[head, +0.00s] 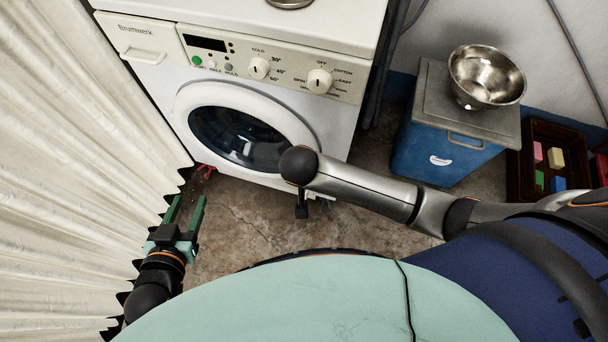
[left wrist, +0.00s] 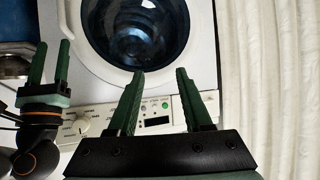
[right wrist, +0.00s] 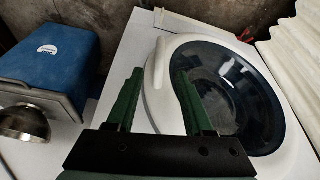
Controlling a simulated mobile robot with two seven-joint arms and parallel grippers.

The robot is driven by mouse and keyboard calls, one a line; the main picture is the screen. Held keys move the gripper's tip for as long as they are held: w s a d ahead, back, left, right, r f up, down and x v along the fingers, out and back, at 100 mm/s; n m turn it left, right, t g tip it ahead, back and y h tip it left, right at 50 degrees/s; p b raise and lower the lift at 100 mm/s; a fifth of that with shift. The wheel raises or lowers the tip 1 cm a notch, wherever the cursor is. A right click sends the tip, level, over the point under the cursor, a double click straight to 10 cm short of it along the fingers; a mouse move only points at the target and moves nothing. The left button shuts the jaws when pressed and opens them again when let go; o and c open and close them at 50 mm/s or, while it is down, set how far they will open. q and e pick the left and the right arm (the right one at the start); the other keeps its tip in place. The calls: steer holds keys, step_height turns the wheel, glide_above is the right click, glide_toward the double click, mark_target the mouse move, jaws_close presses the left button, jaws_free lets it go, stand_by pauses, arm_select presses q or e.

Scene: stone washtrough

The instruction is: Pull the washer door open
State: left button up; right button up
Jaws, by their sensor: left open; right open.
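The white washer (head: 345,115) stands at the top of the head view. Its round door (head: 297,122) has a white ring and dark glass and looks shut. My right gripper (right wrist: 158,72) is open, with the left edge of the door ring (right wrist: 158,95) showing between its fingers in the right wrist view; I cannot tell whether they touch. In the head view my right arm hides it; it also shows in the left wrist view (left wrist: 53,44). My left gripper (head: 186,198) is open and empty, low at the left, apart from the washer. The door also fills the top of the left wrist view (left wrist: 98,62).
A pleated cream curtain (head: 75,180) hangs close on the left. A blue box with a grey lid (head: 425,150) stands right of the washer, with a metal bowl (head: 487,77) on top. A dark crate (head: 516,170) with coloured blocks is further right. Bare floor (head: 240,225) lies before the washer.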

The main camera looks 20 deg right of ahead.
arm_select(q)
step_height(320, 180, up, 21)
steer(key=w+m+t+h+b, duration=0.2)
steer(key=m+t+h+b, duration=0.25)
steer(key=t, duration=0.45)
arm_select(e)
steer(key=x, duration=1.1)
steer(key=shift+f+b, duration=0.2)
steer(key=shift+b, duration=0.15)
arm_select(q)
steer(key=s+d+r+m+t+h, duration=0.1)
steer(key=s+r+m+h, duration=0.3)
steer(key=r+h, duration=0.2)
steer(key=shift+s+d+r, duration=0.2)
steer(key=shift+d+r, duration=0.15)
steer(key=shift+r, duration=0.55)
arm_select(e)
steer(key=shift+w+f, duration=0.1)
steer(key=shift+f, duration=0.05)
steer(key=shift+c, duration=0.3)
jaws_close()
